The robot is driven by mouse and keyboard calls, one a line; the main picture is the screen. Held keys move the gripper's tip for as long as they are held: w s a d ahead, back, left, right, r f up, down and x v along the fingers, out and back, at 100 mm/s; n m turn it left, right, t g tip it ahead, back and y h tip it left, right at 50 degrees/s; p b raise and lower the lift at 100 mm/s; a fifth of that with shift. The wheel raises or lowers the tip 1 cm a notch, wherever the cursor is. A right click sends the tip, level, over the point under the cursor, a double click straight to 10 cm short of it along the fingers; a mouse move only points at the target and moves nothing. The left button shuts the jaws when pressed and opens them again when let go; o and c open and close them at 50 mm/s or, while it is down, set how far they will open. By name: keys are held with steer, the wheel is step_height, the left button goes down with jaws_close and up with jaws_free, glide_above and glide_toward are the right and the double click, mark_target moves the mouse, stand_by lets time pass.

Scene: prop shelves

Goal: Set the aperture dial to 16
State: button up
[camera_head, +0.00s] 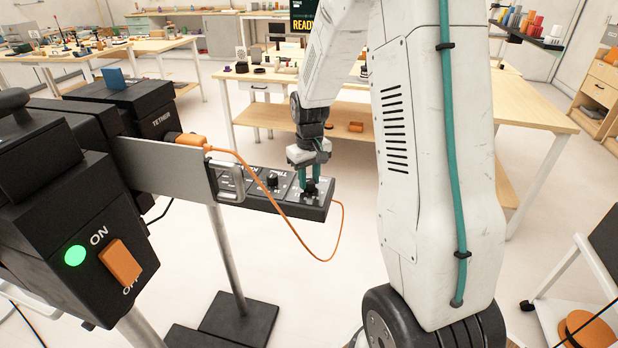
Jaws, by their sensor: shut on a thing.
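A narrow black control panel (262,203) with white lettering juts out to the right on a grey bracket. It carries a row of dark dials. My gripper (309,184) points down over the panel's right end, with its teal fingers shut on the rightmost dial (310,190). I cannot read which dial this is or its numbers, as the lettering is too small and the fingers cover part of it. Another dial (272,180) stands free to its left.
At left is a black box with a green light (75,256) and an orange ON/OFF switch (123,262). Wooden workbenches (540,110) stand behind.

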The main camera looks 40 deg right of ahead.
mark_target(309, 180)
steer(key=shift+m, duration=2.2)
steer(key=o, duration=1)
steer(key=shift+r, duration=0.1)
step_height(309, 180, up, 8)
steer(key=shift+f, duration=0.15)
